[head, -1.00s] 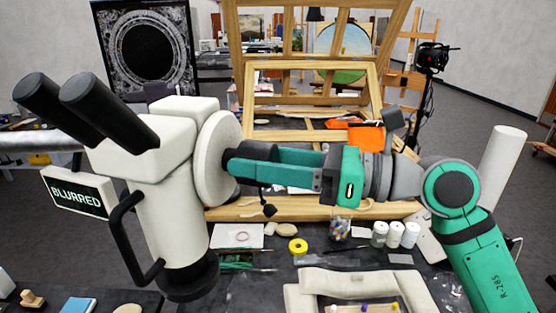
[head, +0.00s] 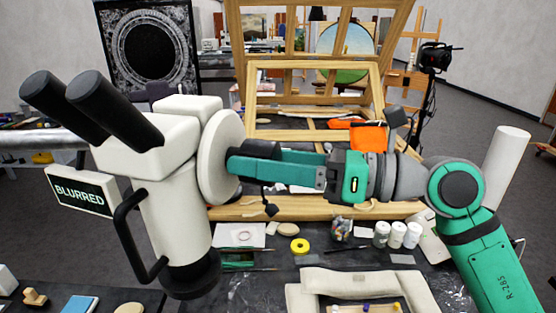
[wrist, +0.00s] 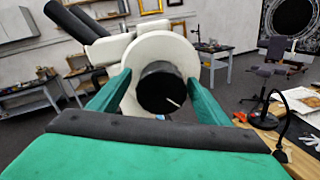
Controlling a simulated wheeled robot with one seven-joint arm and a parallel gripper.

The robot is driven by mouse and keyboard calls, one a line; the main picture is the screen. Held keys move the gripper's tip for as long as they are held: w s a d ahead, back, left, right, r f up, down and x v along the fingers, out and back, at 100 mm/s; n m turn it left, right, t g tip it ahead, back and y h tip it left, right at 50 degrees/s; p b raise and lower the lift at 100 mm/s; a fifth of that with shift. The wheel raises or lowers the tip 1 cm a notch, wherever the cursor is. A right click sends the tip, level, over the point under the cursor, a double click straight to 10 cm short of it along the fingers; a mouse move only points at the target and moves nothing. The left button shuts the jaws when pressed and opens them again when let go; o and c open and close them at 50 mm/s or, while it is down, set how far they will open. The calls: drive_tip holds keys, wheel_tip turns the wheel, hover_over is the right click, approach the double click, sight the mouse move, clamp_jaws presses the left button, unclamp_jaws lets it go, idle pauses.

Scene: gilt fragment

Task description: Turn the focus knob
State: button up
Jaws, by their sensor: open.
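A white microscope (head: 170,217) with black eyepieces stands at the left in the head view. A sign reading BLURRED (head: 80,191) is beside it. In the wrist view the round black focus knob (wrist: 158,90) sits in front of a white disc (wrist: 165,45), with a white mark pointing to lower right. My gripper (head: 238,166) reaches the disc from the right. Its teal fingers are open on either side of the knob, also seen in the wrist view (wrist: 160,85). I cannot tell whether either fingertip touches the knob. The fingers hide much of it in the head view.
A wooden easel frame (head: 310,208) stands behind my arm. The dark table below holds a yellow tape roll (head: 299,246), white jars (head: 397,234) and a pale padded support (head: 365,282). A black handle (head: 130,240) juts from the microscope's left side.

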drive_tip(key=shift+w+d, duration=0.1)
drive_tip(key=v, duration=1)
drive_tip(key=shift+s+d, duration=0.25)
drive_tip(key=shift+d, duration=0.1)
drive_tip(key=shift+w, duration=0.1)
idle(1.0)
